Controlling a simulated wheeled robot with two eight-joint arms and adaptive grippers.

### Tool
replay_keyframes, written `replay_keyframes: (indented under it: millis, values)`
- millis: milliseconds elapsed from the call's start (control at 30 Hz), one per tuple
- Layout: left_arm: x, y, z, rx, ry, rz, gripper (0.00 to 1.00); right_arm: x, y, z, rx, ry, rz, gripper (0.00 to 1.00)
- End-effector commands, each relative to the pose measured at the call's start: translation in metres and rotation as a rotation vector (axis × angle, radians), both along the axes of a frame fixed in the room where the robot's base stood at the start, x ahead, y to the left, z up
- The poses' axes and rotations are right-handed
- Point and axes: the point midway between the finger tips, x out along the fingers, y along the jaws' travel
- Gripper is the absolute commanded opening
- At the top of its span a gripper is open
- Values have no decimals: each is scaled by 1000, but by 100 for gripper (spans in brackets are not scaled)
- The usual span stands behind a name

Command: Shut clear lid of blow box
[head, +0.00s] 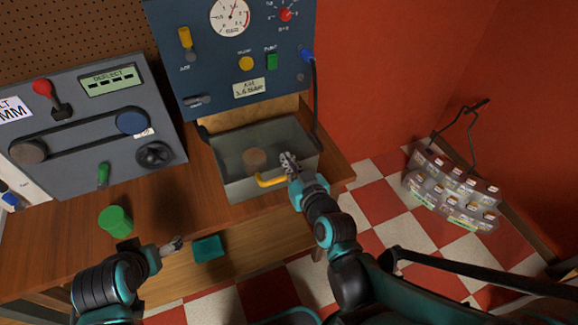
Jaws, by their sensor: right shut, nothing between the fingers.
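The blow box (240,187) sits on the wooden bench below the blue panel. Its clear lid (285,138) appears to lie flat over the box top; whether it is fully seated is hard to tell. A yellow handle (268,182) is at the lid's front edge. A round brown thing (255,157) shows through the lid. My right gripper (287,158) is shut and empty over the right front of the lid, beside the handle's right end; contact is unclear. My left gripper (178,243) is near the bench's front edge, away from the box; its fingers are too small to read.
A blue panel (215,75) with gauge and knobs stands behind the box, with a black hose at its right. A grey belt machine (65,100) is at left.

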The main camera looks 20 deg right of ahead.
Motion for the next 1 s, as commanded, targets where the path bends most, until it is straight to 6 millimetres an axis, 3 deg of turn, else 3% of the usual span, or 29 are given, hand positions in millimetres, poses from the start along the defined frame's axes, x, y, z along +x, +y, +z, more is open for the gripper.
replay_keyframes:
  millis: [33,100,400,1000]
  values:
    - [0,0,-15,0,0,0,82,0,0,-15,0,0,0,0]
    - [0,0,-26,0,0,0,82,0,0,-25,0,1,0,0]
    - [0,0,-56,0,0,0,82,-4,0,-58,0,1,0,0]
    - [0,0,-65,0,0,0,82,-8,0,-71,-3,7,2,0]
